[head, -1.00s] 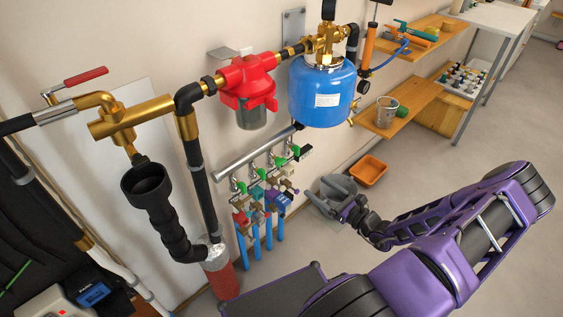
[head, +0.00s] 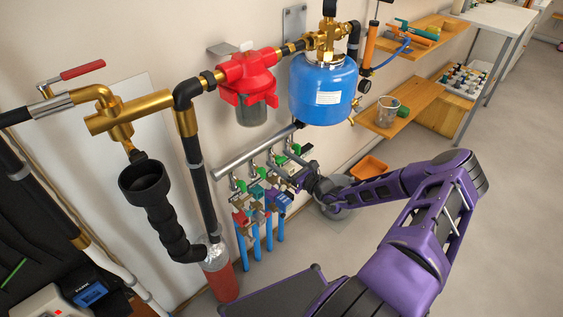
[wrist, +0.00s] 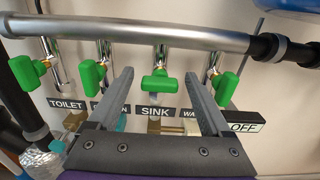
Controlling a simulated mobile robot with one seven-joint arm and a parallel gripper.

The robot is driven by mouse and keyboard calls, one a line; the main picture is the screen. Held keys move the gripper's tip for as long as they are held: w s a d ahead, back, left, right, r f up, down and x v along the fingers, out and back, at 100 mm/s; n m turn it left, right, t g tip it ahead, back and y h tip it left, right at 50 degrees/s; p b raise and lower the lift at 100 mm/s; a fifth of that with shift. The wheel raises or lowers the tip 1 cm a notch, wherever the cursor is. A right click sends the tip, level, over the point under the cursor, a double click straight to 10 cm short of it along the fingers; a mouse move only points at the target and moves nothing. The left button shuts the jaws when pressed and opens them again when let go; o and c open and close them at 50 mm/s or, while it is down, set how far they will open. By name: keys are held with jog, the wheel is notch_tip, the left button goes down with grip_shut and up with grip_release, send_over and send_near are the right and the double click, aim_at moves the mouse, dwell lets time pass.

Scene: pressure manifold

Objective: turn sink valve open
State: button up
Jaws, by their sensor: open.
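The sink valve has a green handle (wrist: 160,82) above the label SINK (wrist: 155,112) in the wrist view. It hangs from the silver manifold pipe (wrist: 130,32), and its handle looks wider across than those of the other valves. My gripper (wrist: 160,85) is open, with one grey finger on each side of the sink valve handle. Whether the fingers reach as deep as the handle I cannot tell. In the head view my gripper (head: 303,178) is at the right part of the manifold (head: 250,152) and hides some of it.
Green handles for the toilet valve (wrist: 27,72) and two others (wrist: 92,73) (wrist: 225,86) stand close on both sides. An OFF sign (wrist: 243,127) is at right. A blue tank (head: 323,90) and red filter (head: 247,80) hang above. An orange tray (head: 369,168) lies on the floor.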

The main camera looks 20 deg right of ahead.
jog(key=shift+w, duration=0.1)
grip_shut()
dwell(0.4)
jog(key=shift+r+n+p, duration=0.1)
jog(key=shift+n+p, duration=0.3)
jog(key=shift+p, duration=0.1)
jog(key=n+p, duration=0.2)
jog(key=n, duration=0.1)
jog(key=shift+a+r, duration=0.1)
jog(key=n+p, duration=0.2)
jog(key=n, duration=0.2)
jog(key=shift+n, duration=0.3)
jog(key=n+p, duration=0.2)
jog(key=n, duration=0.3)
jog(key=n+p, duration=0.1)
jog(key=n, duration=0.3)
jog(key=shift+f+p, duration=0.25)
jog(key=shift+p, duration=0.05)
jog(key=shift+n, duration=0.4)
